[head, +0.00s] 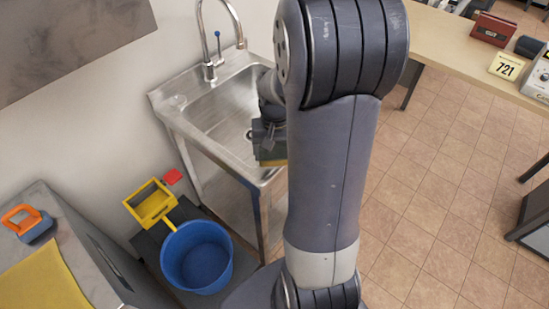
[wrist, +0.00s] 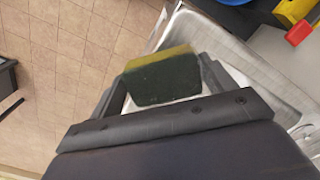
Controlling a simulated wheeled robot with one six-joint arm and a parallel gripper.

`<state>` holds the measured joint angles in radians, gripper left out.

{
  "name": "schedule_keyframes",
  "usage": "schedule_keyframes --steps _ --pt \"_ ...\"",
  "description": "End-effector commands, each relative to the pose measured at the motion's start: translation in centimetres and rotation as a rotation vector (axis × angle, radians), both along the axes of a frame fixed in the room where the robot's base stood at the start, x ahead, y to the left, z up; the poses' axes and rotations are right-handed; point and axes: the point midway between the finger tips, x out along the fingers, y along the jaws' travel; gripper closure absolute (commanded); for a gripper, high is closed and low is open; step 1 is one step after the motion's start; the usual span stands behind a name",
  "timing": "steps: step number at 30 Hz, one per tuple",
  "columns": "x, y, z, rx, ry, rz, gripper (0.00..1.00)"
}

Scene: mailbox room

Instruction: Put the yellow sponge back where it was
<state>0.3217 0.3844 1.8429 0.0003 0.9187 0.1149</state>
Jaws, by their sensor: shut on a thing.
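The yellow sponge (wrist: 160,82) has a dark green scouring side and a thin yellow layer along its upper edge in the wrist view. My gripper (wrist: 166,88) is shut on it, with a dark finger on either side. In the head view my gripper (head: 268,138) hangs at the right front edge of the steel sink (head: 208,108). A strip of the sponge (head: 272,163) shows below the fingers; my arm hides part of it. The sink also shows behind the sponge in the wrist view (wrist: 235,45).
A grey cabinet (head: 75,235) with a yellow cloth (head: 38,282) is at lower left. Tiled floor (head: 430,190) at right is clear.

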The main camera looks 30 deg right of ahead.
Motion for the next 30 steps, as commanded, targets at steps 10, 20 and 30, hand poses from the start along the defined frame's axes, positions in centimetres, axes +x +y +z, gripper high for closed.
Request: schedule_keyframes --steps 10,20,30 --pt "0.0 0.0 -3.8 0.001 0.0 0.0 0.4" --pt "0.0 0.0 -4.2 0.0 -0.001 0.0 0.4" --pt "0.0 0.0 -4.0 0.0 -0.001 0.0 0.0"
